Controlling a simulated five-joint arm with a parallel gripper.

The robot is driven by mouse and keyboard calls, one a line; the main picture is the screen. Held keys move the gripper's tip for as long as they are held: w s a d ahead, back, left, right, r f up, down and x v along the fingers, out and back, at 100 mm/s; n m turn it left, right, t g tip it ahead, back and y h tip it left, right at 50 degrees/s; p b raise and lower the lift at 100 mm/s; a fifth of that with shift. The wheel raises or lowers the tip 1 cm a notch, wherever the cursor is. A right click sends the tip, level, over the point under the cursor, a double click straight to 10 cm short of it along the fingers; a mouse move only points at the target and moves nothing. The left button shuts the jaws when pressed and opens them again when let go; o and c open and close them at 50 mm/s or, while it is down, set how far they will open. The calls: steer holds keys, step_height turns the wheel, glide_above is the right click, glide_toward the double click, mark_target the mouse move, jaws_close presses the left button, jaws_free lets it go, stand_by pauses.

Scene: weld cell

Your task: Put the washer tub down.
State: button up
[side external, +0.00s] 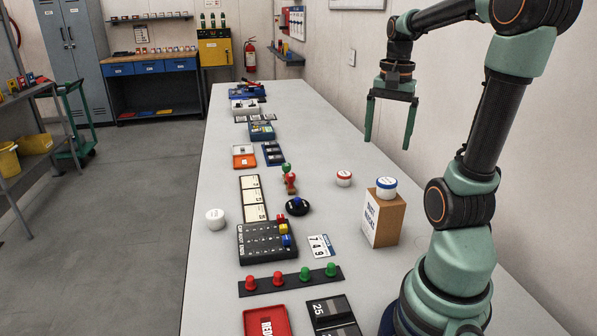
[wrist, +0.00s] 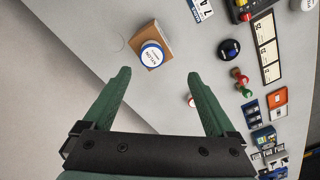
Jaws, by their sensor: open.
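A white tub with a blue-rimmed lid (side external: 387,187) stands upright on top of a cardboard box (side external: 383,222). Its lid carries dark lettering in the wrist view (wrist: 151,55), too small to read surely. My gripper (side external: 388,143) is open and empty, in the air above the table and apart from the tub. In the wrist view the tub lies just beyond the gap between my fingertips (wrist: 158,73). A white tub with a red-rimmed lid (side external: 344,178) and a plain white tub (side external: 215,218) stand on the table. I cannot tell which is the washer tub.
A black round piece with a blue top (side external: 297,206) and red and green stamps (side external: 289,180) stand mid-table. A black tray (side external: 267,241), a button strip (side external: 291,281) and a number card (side external: 320,246) lie nearer. The right table edge beyond the box is clear.

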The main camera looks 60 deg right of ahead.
steer(key=w+a+n+t, duration=0.2)
steer(key=w+a+n, duration=0.2)
steer(key=a+n, duration=0.4)
steer(key=w+a+f+n+t, duration=0.1)
steer(key=w+a+n+t, duration=0.2)
steer(key=a+n, duration=0.5)
steer(key=w+a, duration=0.1)
steer(key=a, duration=0.7)
steer(key=shift+w+n, duration=0.35)
steer(key=shift+n, duration=0.05)
steer(key=shift+f, duration=0.1)
